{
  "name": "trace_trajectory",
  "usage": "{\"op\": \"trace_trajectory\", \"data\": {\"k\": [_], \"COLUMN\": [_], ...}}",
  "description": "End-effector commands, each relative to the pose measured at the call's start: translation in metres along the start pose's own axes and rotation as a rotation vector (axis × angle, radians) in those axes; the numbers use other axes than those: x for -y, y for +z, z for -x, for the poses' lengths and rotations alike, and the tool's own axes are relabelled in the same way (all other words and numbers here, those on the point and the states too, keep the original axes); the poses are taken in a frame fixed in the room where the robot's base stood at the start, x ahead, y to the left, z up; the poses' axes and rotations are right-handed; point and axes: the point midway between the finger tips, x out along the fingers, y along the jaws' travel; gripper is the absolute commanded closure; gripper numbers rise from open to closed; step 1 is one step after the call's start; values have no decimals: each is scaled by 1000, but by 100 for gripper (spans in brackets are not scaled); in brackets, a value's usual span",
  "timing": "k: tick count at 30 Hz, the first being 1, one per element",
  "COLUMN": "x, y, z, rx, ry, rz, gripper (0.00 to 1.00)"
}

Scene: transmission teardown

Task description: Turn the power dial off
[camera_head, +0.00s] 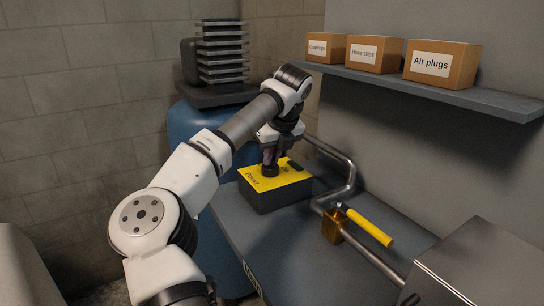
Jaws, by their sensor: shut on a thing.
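The power box (277,195) is a dark box with a yellow top marked "Power", standing on the grey bench. The dark dial (270,170) is on its yellow top, partly hidden by my gripper. My gripper (270,163) points down over the box and is shut on the dial. The exact turn of the dial is too small to tell. A dark mark or part (294,164) shows on the box top to the right of the dial.
A bent metal pipe (350,180) runs behind and right of the box, with a brass valve (332,227) and yellow handle (369,227). A shelf (440,90) with labelled cartons hangs above. A blue tank (190,130) stands left. A metal box (480,265) fills the lower right.

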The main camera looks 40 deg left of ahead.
Motion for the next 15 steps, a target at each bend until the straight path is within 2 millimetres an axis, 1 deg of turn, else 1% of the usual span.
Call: {"op": "trace_trajectory", "data": {"k": [7,8,12,15], "x": [0,0,0,0], "y": [0,0,0,0], "z": [1,1,0,0], "rx": [1,1,1,1], "ry": [0,0,0,0], "rz": [2,1,1,0], "gripper": [100,85,67,67]}}
